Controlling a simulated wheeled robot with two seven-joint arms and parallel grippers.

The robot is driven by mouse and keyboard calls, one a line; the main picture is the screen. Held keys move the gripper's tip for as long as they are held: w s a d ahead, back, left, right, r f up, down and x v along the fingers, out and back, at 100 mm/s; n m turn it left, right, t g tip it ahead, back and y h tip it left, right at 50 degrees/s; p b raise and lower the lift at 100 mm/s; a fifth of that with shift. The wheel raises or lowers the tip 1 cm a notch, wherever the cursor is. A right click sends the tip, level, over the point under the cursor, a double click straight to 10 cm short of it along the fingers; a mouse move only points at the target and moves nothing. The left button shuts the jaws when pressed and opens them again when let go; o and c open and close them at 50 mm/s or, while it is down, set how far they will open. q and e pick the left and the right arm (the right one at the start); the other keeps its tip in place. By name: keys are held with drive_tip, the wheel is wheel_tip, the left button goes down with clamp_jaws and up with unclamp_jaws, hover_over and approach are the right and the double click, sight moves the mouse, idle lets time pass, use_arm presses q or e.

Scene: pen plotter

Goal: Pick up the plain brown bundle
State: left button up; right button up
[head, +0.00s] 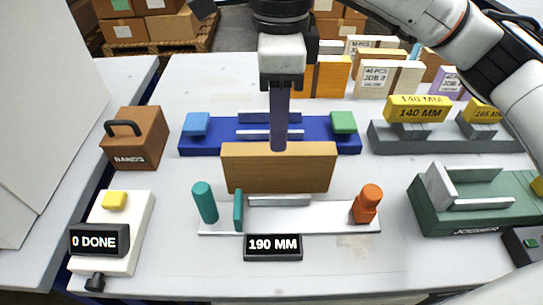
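A plain brown bundle (265,174), a wide block with no label showing, stands upright at the white measuring fixture (325,217), behind its 190 MM display (273,247). My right gripper (279,148) points straight down over the middle of the bundle's top. It shows edge-on, and its near finger overlaps the upper edge of the bundle's front face. The far finger is hidden, so I cannot tell whether the fingers touch or grip the bundle. My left gripper is not in view.
A blue fixture (205,146) stands behind the bundle. A teal post (204,202) and an orange post (367,203) flank it. A green jogger (475,202) and yellow blocks (418,108) are right. Labelled bundles (375,80) stand behind. A brown BANDS box (134,138) is left.

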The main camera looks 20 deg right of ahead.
sight(279, 165)
drive_tip(key=shift+d+f, duration=0.1)
drive_tip(key=shift+f, duration=0.4)
drive_tip(key=f, duration=0.3)
drive_tip(key=shift+s+f, duration=0.2)
drive_tip(key=shift+s, duration=0.05)
drive_tip(key=shift+f, duration=2.7)
clamp_jaws()
